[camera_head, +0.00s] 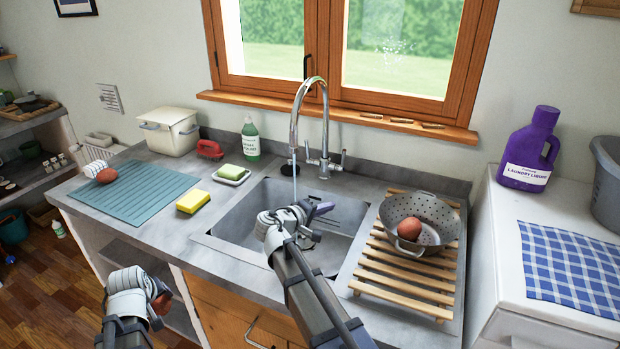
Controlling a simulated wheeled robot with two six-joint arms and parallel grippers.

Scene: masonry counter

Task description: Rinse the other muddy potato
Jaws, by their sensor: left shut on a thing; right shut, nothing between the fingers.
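My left gripper (148,284) is low at the left, in front of the counter edge. It is shut on a reddish-brown potato (161,303), mostly hidden by the gripper. Another reddish-brown potato (106,175) lies at the far left end of the blue-grey ribbed mat (140,195). A potato (409,229) sits in the grey colander (437,212) on the right. My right gripper (308,212) is shut and empty over the sink (235,226). A thin stream of water falls from the tap (295,125) just behind it.
The colander stands on a slatted wooden rack (400,277). A yellow sponge (193,202), a soap dish with a green bar (231,173) and a green bottle (251,138) stand left of the sink. A purple laundry bottle (530,150) stands at the right.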

